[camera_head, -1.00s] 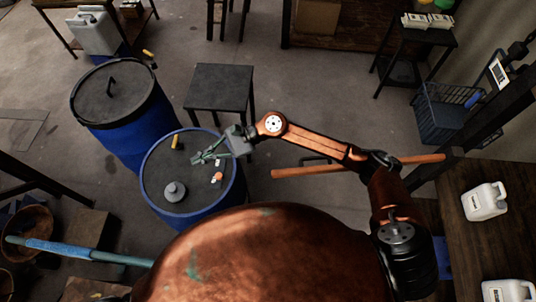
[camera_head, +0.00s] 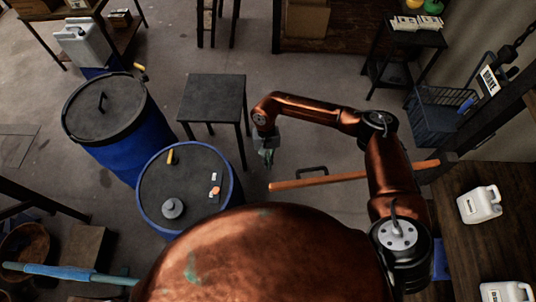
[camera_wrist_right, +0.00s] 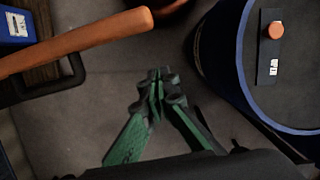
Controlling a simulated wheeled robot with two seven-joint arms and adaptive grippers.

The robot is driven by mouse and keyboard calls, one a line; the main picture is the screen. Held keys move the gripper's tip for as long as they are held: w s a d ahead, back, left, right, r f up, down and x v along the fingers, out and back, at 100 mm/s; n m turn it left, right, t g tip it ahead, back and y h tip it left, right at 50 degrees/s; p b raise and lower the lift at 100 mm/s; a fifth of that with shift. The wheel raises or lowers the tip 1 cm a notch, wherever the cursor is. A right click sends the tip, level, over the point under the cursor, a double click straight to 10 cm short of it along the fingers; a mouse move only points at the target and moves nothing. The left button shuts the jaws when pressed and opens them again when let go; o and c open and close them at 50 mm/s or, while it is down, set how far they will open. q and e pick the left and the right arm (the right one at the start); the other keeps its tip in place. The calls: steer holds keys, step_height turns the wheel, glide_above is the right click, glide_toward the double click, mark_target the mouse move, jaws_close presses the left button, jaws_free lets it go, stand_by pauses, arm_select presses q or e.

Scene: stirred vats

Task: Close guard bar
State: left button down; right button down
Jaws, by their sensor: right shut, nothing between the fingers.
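The guard bar is most likely the orange bar (camera_head: 315,181), running from a dark post on the right to a free end left of my right arm. A black handle-like loop (camera_head: 312,170) shows beside it. In the right wrist view the bar (camera_wrist_right: 80,42) crosses the upper left, its rounded end near the top middle. My right gripper (camera_head: 266,160) has green fingers, points down and is shut and empty. It is a little beyond the bar's free end, apart from it. The fingertips (camera_wrist_right: 158,78) show over bare floor. My left gripper is out of view.
A dark stool (camera_head: 213,97) stands beyond. White jugs (camera_head: 480,204) are on the right table.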

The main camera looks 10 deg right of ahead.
steer(key=s+p, duration=0.1)
steer(key=s+f+p, duration=0.1)
steer(key=s, duration=0.1)
steer(key=s+f+p, duration=0.1)
steer(key=shift+s+a+f, duration=0.2)
steer(key=shift+s, duration=0.1)
